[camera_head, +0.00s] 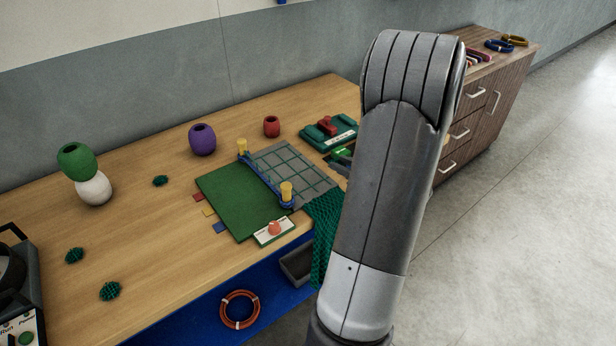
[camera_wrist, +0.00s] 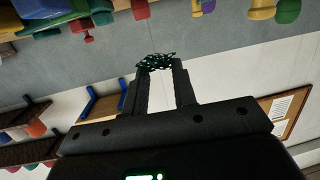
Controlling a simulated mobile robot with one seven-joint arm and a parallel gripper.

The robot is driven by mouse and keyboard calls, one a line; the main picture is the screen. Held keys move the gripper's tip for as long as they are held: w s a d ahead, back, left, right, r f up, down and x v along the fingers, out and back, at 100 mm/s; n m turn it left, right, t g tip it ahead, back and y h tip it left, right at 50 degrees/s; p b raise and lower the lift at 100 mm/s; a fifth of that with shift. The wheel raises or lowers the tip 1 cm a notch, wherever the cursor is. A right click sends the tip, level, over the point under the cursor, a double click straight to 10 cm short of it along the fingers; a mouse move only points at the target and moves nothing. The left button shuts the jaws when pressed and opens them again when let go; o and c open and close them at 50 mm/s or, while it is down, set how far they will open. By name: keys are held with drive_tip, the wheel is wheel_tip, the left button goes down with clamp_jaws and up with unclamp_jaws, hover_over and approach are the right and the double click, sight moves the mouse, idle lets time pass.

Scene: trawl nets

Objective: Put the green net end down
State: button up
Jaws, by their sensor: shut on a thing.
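My gripper (camera_wrist: 160,70) is shut on a dark green net end (camera_wrist: 155,60), which shows bunched at the fingertips in the wrist view. In the head view my arm hides the gripper. A green net (camera_head: 323,228) hangs over the table's front edge there, partly behind my arm; I cannot tell whether it is the same piece. Beside it lie a green mat (camera_head: 228,198) and a grey panel with a green grid (camera_head: 290,172). A blue bar with two yellow posts (camera_head: 286,194) runs between mat and panel.
Small green net bits (camera_head: 110,291) lie on the wooden table (camera_head: 140,225). A green float (camera_head: 77,160) rests against a white one (camera_head: 94,188); purple (camera_head: 202,140) and red floats (camera_head: 271,126) stand farther back. An orange rope ring (camera_head: 239,309) lies below the front edge.

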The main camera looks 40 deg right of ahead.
hover_over(316, 185)
wheel_tip(316, 185, down, 5)
drive_tip(key=shift+a, duration=0.1)
drive_tip(key=shift+f, duration=1.85)
clamp_jaws()
drive_tip(key=o, duration=1)
unclamp_jaws()
drive_tip(key=shift+s+f, duration=0.1)
